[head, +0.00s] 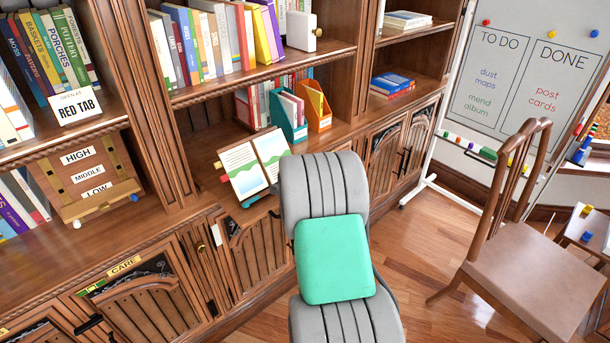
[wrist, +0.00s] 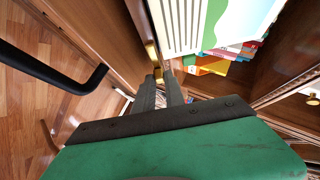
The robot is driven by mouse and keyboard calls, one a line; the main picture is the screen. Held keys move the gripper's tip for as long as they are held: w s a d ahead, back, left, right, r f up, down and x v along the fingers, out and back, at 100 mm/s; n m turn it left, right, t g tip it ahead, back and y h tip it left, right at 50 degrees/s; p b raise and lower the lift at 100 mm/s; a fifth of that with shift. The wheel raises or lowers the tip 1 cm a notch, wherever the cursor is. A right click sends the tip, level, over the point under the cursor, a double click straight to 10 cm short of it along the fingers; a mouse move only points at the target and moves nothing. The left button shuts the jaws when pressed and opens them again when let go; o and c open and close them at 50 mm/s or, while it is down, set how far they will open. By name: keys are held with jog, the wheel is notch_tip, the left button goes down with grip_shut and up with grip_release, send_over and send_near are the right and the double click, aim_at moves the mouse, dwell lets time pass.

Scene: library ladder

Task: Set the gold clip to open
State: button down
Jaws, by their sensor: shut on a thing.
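The gold clip (wrist: 152,54) shows in the wrist view as a small gold piece beside the edge of a white ruled panel (wrist: 180,25). My gripper (wrist: 163,74) has its two dark fingers close together, shut on the gold clip at their tips. The fingers hide part of the clip, and its exact setting cannot be told. In the head view my arm hides the gripper, and I cannot make out the clip there. An open book (head: 255,165) rests on a stand on the counter, just left of my arm.
A dark bar handle (wrist: 60,72) juts in at the left of the wrist view. Teal and orange file holders (head: 318,105) stand behind my arm. A wooden chair (head: 515,240) and a whiteboard (head: 510,85) are at the right. Some floor (head: 425,250) between is clear.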

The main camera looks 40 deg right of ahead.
jog(key=c, duration=1.4)
grip_release()
jog(key=b+v, duration=0.1)
jog(key=v, duration=0.6)
jog(key=shift+s+a+r, duration=0.1)
jog(key=shift+s+a, duration=0.2)
jog(key=s+a+r+n+g+y, duration=0.1)
jog(key=s+a+r+n+y, duration=0.15)
jog(key=a+n, duration=0.6)
jog(key=s+a+r+n+g+y, duration=0.1)
jog(key=s+a+n+y, duration=0.25)
jog(key=a, duration=1.05)
jog(key=s+a+n+g+y, duration=0.2)
jog(key=s+a+n+g, duration=0.1)
jog(key=s+a+n, duration=0.7)
jog(key=s+a, duration=0.1)
jog(key=s, duration=0.1)
jog(key=shift+s+g, duration=0.35)
jog(key=shift+g, duration=0.05)
